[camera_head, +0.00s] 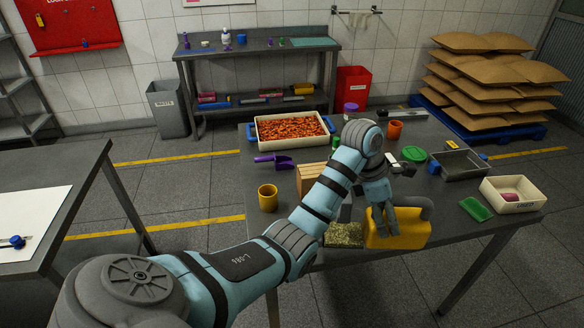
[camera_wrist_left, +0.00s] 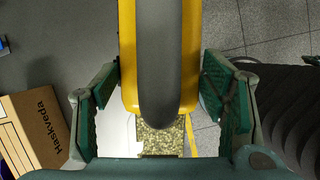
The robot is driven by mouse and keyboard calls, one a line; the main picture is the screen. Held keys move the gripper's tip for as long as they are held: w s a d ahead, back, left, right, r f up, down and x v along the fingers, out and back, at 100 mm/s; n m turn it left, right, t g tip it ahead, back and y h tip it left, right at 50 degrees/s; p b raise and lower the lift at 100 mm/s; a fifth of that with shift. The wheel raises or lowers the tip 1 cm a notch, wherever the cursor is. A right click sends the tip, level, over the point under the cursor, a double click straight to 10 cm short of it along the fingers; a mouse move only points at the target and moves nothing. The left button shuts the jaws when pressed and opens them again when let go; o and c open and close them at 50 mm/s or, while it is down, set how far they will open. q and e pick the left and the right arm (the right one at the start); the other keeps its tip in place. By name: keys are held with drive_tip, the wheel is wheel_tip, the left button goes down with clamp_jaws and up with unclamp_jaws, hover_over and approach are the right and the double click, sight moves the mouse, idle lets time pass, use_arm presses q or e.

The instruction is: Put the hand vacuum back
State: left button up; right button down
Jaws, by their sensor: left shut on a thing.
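The hand vacuum (camera_head: 398,232) is a yellow body with a dark grey handle, at the front edge of the grey table in the head view. My left gripper (camera_head: 390,208) reaches down onto it from above and is shut on it. In the left wrist view the vacuum (camera_wrist_left: 128,60) runs up the middle, with its dark grey strip facing the camera. The green-padded fingers of my left gripper (camera_wrist_left: 160,98) stand on either side of it. I cannot tell whether it touches the table. My right gripper is not in view.
A speckled green block or tray (camera_head: 345,236) lies just left of the vacuum. A cardboard box (camera_head: 312,179) and a yellow mug (camera_head: 268,197) stand further left. Floor shows beyond the front edge.

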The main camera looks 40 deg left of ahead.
use_arm(q)
drive_tip(key=s+a+r+n+p, duration=0.1)
drive_tip(key=a+r+n+p, duration=0.25)
drive_tip(key=a+r, duration=0.85)
drive_tip(key=shift+m+t+y, duration=0.3)
drive_tip(key=shift+m+t, duration=0.1)
drive_tip(key=shift+m, duration=0.05)
drive_tip(key=f+b, duration=0.1)
drive_tip(key=f, duration=0.6)
drive_tip(key=a+f+b, duration=0.1)
drive_tip(key=f, duration=0.6)
drive_tip(key=a+f+b, duration=0.1)
drive_tip(key=f+b, duration=0.1)
drive_tip(key=f, duration=0.5)
drive_tip(key=shift+s+a+f, duration=0.1)
drive_tip(key=shift+a+f, duration=0.05)
drive_tip(key=o, duration=1.9)
drive_tip(key=shift+s+f, duration=0.1)
drive_tip(key=shift+c, duration=0.2)
drive_tip(key=shift+o, duration=0.2)
